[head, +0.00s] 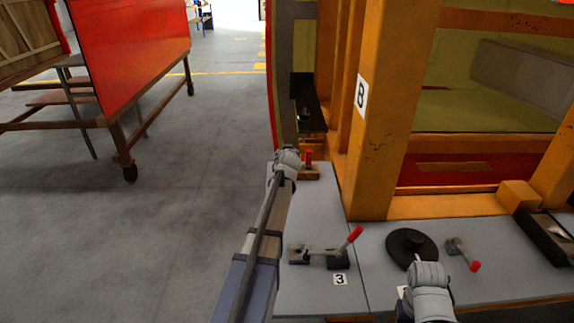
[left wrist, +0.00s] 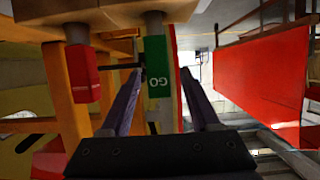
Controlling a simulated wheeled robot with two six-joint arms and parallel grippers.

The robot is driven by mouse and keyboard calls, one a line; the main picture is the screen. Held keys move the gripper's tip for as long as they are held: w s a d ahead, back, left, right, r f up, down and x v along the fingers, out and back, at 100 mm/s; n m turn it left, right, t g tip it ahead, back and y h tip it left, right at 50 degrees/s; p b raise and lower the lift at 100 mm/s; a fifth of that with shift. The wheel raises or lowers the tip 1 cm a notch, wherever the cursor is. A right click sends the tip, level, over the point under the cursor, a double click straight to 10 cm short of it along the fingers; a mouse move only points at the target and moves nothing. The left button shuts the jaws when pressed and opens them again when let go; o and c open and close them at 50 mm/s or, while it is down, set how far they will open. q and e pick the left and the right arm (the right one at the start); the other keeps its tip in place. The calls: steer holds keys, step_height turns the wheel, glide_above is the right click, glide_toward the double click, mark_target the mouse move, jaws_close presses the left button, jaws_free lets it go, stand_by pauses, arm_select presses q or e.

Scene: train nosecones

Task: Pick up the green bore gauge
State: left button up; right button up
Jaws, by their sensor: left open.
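The green bore gauge (left wrist: 157,62), a green block marked GO, shows in the left wrist view, where the picture is upside down. It stands in a wooden block (left wrist: 150,15). My left gripper (left wrist: 160,78) is open. The green gauge appears between its fingertips with a gap on each side; I cannot tell whether it is within their reach in depth. In the head view my left gripper (head: 288,158) is at the far end of the bench and hides the green gauge. My right gripper (head: 430,290) is at the lower right; its jaws cannot be made out.
A red gauge (left wrist: 83,72) stands beside the green one; it also shows in the head view (head: 308,156). The grey bench (head: 315,285) holds a red-handled clamp (head: 350,238), a black disc (head: 408,243) and another red-handled tool (head: 463,254). An orange post (head: 385,110) rises close by.

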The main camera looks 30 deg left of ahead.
arm_select(q)
steer(key=shift+x, duration=1.1)
steer(key=shift+c, duration=0.4)
jaws_close()
